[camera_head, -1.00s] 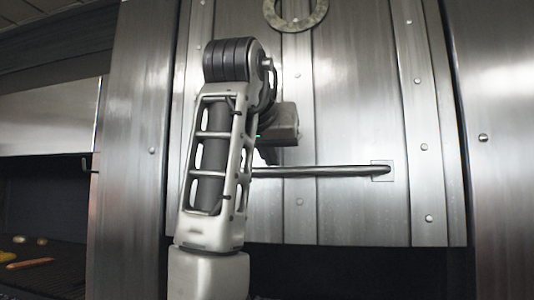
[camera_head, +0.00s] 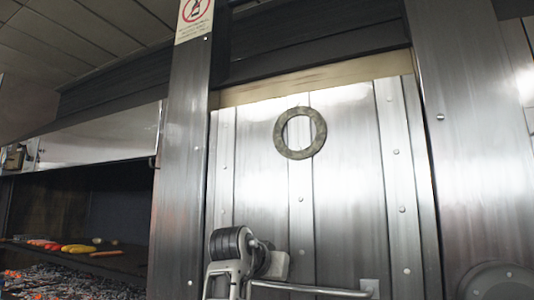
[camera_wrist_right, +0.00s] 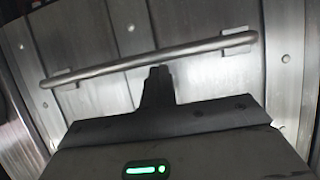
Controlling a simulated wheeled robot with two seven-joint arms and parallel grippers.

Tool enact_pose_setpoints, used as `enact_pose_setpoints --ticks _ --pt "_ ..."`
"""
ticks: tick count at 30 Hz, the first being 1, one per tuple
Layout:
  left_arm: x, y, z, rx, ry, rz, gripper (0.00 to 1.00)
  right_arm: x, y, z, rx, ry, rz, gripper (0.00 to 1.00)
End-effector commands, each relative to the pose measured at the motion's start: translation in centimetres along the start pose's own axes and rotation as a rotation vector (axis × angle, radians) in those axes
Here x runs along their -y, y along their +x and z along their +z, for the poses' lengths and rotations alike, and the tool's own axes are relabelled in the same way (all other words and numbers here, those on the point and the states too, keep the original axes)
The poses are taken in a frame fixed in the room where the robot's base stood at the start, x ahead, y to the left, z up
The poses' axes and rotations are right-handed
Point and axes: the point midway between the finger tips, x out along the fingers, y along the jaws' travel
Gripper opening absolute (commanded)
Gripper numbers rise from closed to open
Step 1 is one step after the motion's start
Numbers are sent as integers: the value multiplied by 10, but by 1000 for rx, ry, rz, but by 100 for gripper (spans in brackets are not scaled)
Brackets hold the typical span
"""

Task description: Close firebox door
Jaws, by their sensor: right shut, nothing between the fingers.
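The firebox door (camera_head: 345,180) is a riveted steel panel with a dull ring (camera_head: 300,133) near its top. A tan strip shows above its top edge, and its bottom edge is out of view. Its horizontal bar handle (camera_head: 320,290) is at the bottom of the head view and crosses the right wrist view (camera_wrist_right: 205,48). My right gripper (camera_wrist_right: 159,72) is shut and empty, its fingertips right at the middle of the bar; I cannot tell whether they touch. My right arm hides the handle's left end in the head view. My left gripper is out of view.
Steel posts (camera_head: 182,160) stand on both sides of the door. At the left, an open grill bay holds several food pieces (camera_head: 78,248) above coals (camera_head: 60,282). A warning sign (camera_head: 195,18) is on the left post. A round dark fitting (camera_head: 497,283) is at lower right.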

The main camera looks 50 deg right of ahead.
Motion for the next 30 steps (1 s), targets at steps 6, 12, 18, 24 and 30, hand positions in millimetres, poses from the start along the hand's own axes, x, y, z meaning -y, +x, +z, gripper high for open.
enact_pose_setpoints --ticks 6,12,18,24,30 --pt "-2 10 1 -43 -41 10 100 4 27 58 21 -12 -2 0" --pt "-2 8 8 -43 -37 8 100 4 35 78 22 -11 -4 0" --pt "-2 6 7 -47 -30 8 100 5 37 83 21 -12 -6 0" --pt "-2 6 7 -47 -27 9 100 6 37 84 21 -13 -8 0" --pt "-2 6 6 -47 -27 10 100 6 36 83 22 -14 -9 0"
